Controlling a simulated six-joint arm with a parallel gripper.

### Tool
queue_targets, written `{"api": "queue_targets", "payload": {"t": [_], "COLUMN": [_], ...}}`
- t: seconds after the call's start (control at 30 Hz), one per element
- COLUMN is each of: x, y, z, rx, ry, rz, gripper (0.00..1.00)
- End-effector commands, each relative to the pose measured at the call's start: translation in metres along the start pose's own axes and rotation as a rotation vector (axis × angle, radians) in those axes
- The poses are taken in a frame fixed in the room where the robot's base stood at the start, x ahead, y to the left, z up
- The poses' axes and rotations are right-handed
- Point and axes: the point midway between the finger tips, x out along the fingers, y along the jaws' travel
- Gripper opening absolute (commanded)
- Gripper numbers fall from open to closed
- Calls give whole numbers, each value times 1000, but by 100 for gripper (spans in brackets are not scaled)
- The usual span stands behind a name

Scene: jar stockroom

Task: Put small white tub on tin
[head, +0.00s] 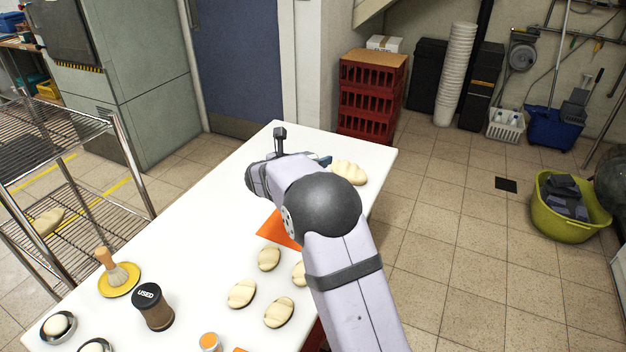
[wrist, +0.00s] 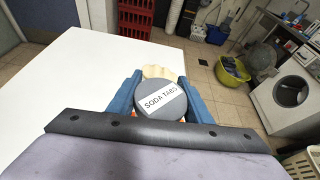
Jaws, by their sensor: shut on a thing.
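In the wrist view, my gripper (wrist: 159,92) has its blue fingers on both sides of a round container with a grey lid labelled "SODA TABS" (wrist: 162,101) and is shut on it. I see mostly its lid; its side and base are hidden, so I cannot tell its body colour or whether it touches the table. In the head view my arm hides this container. A small pale tub with an orange top (head: 209,342) stands at the table's near edge, partly cut off. No thing is clearly a tin; small dark round dishes (head: 58,327) hold white balls.
On the white table (head: 190,215) are several dough pieces (head: 241,294), an orange sheet (head: 281,230), a brush on a yellow dish (head: 119,281) and a brown jar lidded "USED" (head: 152,306). Another dough piece (head: 349,172) lies beyond my gripper. The table's left middle is clear.

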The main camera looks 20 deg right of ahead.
Motion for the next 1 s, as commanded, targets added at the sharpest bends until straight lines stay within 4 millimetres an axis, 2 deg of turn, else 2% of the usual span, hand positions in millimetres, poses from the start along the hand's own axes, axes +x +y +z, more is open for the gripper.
{"api": "queue_targets", "payload": {"t": [0.1, 0.37, 0.7, 1.0], "x": [5, 8, 21, 22], "y": [1, 2, 4, 5], "z": [-13, -19, -50, -52], "rx": [0, 2, 0, 2], "ry": [-1, -2, -1, -3], "rz": [0, 1, 1, 1], "gripper": [17, 17, 17, 17]}}
